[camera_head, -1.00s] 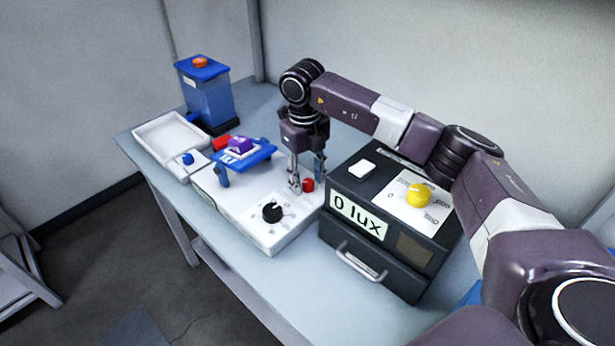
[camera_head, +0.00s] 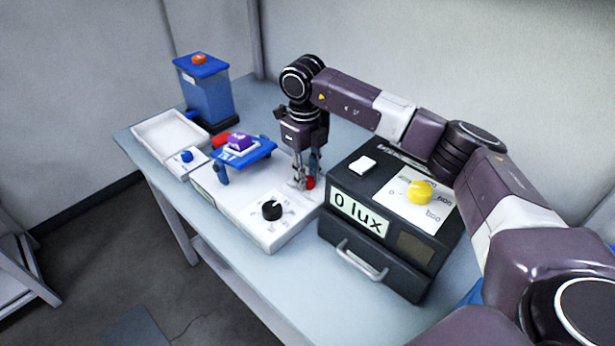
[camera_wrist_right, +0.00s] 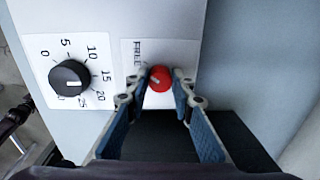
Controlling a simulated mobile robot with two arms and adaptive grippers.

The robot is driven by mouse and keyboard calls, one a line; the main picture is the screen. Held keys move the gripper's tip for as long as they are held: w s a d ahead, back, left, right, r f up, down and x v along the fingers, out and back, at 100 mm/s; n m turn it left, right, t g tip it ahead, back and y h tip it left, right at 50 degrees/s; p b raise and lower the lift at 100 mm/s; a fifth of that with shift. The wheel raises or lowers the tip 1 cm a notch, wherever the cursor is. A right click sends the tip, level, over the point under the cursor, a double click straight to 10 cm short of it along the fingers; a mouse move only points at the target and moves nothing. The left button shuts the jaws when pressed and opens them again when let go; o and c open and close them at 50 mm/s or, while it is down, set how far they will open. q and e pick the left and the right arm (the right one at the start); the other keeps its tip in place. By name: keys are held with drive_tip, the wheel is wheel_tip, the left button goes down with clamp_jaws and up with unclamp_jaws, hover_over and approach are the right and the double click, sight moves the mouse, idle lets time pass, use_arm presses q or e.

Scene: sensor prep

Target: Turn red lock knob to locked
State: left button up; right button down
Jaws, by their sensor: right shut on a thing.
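The red lock knob (camera_wrist_right: 160,79) sits on a white panel of the white device (camera_head: 236,205). In the right wrist view it stands between my two fingertips, with a pale pointer mark on its face and the word FREE printed above it, partly covered by a finger. My right gripper (camera_wrist_right: 159,84) is shut on the knob from above. In the head view the right gripper (camera_head: 304,183) reaches down at the device's right side and hides much of the red knob (camera_head: 310,182). My left gripper is not in view.
A black dial (camera_head: 272,210) is beside the knob. A black box (camera_head: 340,265) reading 0 lux, with a yellow knob (camera_head: 419,192), stands close on the right. A blue stand (camera_head: 245,155) holds a purple piece. A white tray (camera_head: 170,140) and blue bin (camera_head: 207,95) are behind left.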

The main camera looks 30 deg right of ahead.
sight(310, 180)
drive_tip(key=n+b, duration=0.1)
drive_tip(key=n, duration=0.2)
drive_tip(key=shift+n, duration=0.4)
drive_tip(key=n+b, duration=0.1)
drive_tip(key=n, duration=0.3)
drive_tip(key=shift+r+b, duration=0.1)
drive_tip(key=shift+b, duration=0.25)
drive_tip(key=n+b, duration=0.1)
drive_tip(key=n, duration=0.3)
drive_tip(key=shift+n, duration=0.4)
drive_tip(key=shift+r+n, duration=0.1)
drive_tip(key=shift+n, duration=1.6)
drive_tip(key=c, duration=1.8)
unclamp_jaws()
drive_tip(key=shift+o, duration=0.7)
drive_tip(key=shift+s, duration=0.1)
wheel_tip(310, 180, up, 12)
drive_tip(key=shift+s+y, duration=0.25)
drive_tip(key=shift+y, duration=0.05)
